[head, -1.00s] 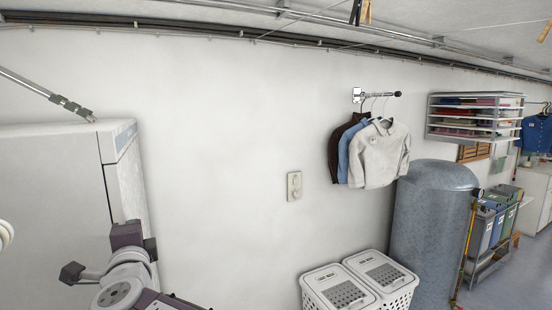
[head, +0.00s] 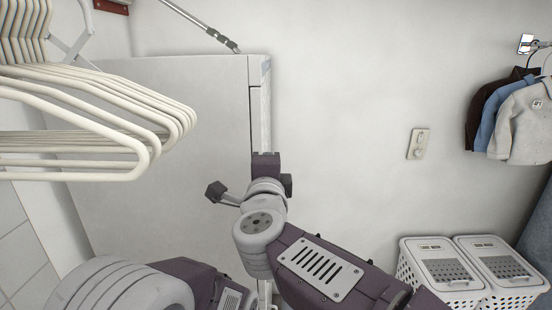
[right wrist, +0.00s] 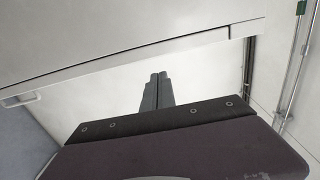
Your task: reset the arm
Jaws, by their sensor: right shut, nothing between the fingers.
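My right arm (head: 320,268) comes in from the lower right of the head view. It bends up in front of a large white cabinet-like appliance (head: 160,110); its fingertips cannot be made out there. In the right wrist view my right gripper (right wrist: 157,78) shows two dark fingers pressed together with nothing between them. A pale panel with a dark seam (right wrist: 130,62) lies behind and above the fingers; I cannot tell whether they touch it. My left gripper is not in view; a ringed grey joint and purple link of mine show at the lower left.
White hangers (head: 100,95) hang in a row at the left, near my arm's side. Small jackets (head: 520,115) hang on the right wall. Two white laundry baskets (head: 440,262) stand below them. A wall switch (head: 419,143) is between. The wall's middle is bare.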

